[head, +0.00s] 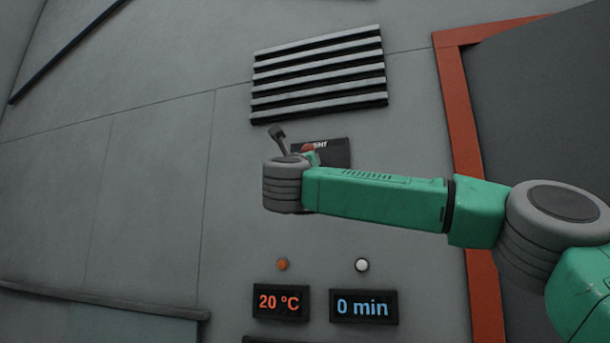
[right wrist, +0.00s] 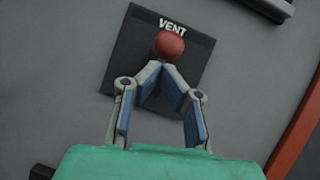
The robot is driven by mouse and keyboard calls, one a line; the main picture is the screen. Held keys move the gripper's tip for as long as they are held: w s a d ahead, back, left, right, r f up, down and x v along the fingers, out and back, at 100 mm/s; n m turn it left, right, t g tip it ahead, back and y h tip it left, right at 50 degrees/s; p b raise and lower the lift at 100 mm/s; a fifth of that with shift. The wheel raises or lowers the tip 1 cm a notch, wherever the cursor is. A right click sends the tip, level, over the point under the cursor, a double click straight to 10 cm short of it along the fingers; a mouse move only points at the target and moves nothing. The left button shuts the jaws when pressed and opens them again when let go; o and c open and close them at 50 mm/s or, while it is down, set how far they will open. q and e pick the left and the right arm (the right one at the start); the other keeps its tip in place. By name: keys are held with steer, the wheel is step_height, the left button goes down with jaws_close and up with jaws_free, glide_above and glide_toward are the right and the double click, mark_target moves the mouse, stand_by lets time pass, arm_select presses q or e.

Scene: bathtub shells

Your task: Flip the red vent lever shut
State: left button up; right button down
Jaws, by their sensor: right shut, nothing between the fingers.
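The red vent lever shows as a round red knob (right wrist: 169,45) on a dark plate (right wrist: 200,70) marked VENT in the right wrist view. In the head view a bit of the red knob (head: 308,148) shows above my right arm, with the plate (head: 335,152) behind it. My right gripper (right wrist: 158,68) is shut and empty, its fingertips meeting just below the knob; I cannot tell whether they touch it. The lever's shaft is hidden behind the fingers. My left gripper is in neither view.
A slatted vent grille (head: 320,75) is on the grey wall above the plate. Below are an orange button (head: 283,264), a white button (head: 362,265) and displays reading 20 °C (head: 280,302) and 0 min (head: 363,307). An orange frame (head: 457,110) borders a dark opening at right.

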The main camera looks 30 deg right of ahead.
steer(key=shift+s+d+r, duration=0.1)
steer(key=shift+r, duration=0.7)
